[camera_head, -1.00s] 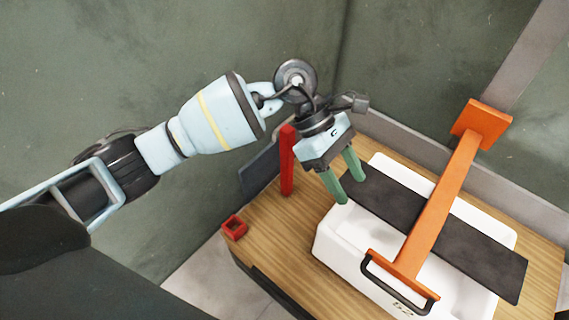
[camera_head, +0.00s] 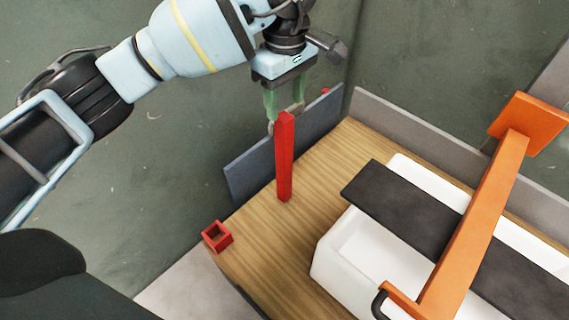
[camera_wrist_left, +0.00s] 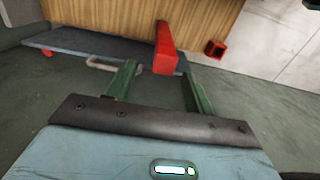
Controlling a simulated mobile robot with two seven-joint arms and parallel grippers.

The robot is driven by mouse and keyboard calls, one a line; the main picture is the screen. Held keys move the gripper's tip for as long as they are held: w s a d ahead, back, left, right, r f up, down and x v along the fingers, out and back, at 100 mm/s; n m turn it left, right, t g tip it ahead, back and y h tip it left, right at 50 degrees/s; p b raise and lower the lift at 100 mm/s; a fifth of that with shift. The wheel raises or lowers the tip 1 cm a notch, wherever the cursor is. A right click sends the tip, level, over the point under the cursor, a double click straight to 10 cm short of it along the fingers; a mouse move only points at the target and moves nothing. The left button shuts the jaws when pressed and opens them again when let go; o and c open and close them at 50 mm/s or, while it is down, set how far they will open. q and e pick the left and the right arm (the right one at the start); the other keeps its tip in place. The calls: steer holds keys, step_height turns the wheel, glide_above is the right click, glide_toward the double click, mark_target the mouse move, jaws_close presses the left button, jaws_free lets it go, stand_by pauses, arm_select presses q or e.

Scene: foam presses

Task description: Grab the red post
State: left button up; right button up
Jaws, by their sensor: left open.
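The red post (camera_head: 285,160) stands upright on the wooden table top, left of the white tub in the head view. It also shows in the left wrist view (camera_wrist_left: 165,48), ahead of and between the fingers. My left gripper (camera_head: 285,108) is open and empty, with its green fingers behind the top of the post in the head view. In the left wrist view the two fingers (camera_wrist_left: 160,82) are spread apart, and the post does not appear clasped. My right gripper is not in view.
A small red square socket (camera_head: 217,236) sits at the table's left corner. A grey panel with a handle (camera_head: 250,165) stands along the table's far left edge. The white tub (camera_head: 325,262), dark board (camera_head: 400,205) and orange bar (camera_head: 475,225) fill the right side.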

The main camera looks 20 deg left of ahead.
mark_target(284, 116)
arm_select(q)
steer(key=shift+f, duration=0.95)
steer(key=f, duration=0.1)
steer(key=f+b, duration=0.1)
steer(key=f, duration=0.1)
steer(key=f+b, duration=0.1)
steer(key=shift+s+f, duration=0.15)
steer(key=shift+s, duration=0.15)
steer(key=shift+f+b, duration=0.2)
steer(key=shift+b, duration=0.1)
jaws_close()
